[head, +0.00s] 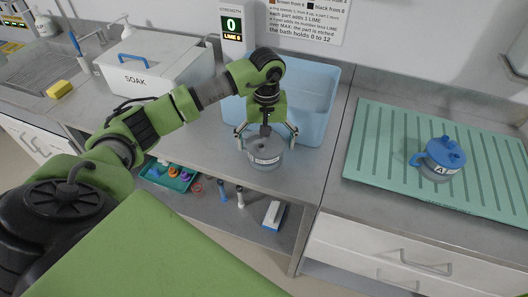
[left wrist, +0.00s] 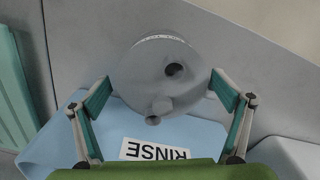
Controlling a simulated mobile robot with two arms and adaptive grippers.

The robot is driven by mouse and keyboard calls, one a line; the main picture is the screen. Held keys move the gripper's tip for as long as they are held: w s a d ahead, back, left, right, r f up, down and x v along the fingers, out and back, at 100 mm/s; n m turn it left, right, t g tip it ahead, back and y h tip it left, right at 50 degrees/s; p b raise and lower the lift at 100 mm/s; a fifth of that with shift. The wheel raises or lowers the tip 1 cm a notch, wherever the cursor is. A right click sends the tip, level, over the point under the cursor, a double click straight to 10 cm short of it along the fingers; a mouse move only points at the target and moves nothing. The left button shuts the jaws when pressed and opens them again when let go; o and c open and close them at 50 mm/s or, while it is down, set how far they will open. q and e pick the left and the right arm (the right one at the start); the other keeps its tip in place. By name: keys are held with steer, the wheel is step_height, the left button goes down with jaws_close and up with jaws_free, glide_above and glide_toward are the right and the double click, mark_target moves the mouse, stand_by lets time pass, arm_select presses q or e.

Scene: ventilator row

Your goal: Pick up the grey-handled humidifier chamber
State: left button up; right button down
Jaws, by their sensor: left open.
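The grey humidifier chamber (head: 264,158) stands on the metal counter in front of the blue tub, with a lettered band around its side. My left gripper (head: 266,138) is above it, pointing down, with its fingers spread to either side. In the left wrist view the chamber (left wrist: 150,75) shows its round grey top with a dark port and a stub, between the open fingers (left wrist: 160,83). A gap shows between each finger and the chamber. I cannot make out its handle clearly. My right gripper is not in view.
A blue-handled chamber (head: 440,156) stands on the green ribbed mat (head: 375,150) at right. The blue tub (head: 318,98), labelled RINSE in the wrist view, is close behind the gripper. A white SOAK box (head: 150,72) stands left. A teal tray (head: 160,180) sits on the shelf below.

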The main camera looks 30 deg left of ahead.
arm_select(q)
steer(key=shift+a+f+p, duration=0.2)
steer(key=shift+f+p, duration=0.45)
steer(key=shift+f, duration=1.3)
steer(key=c, duration=1.6)
steer(key=shift+w+r, duration=0.1)
steer(key=c, duration=0.3)
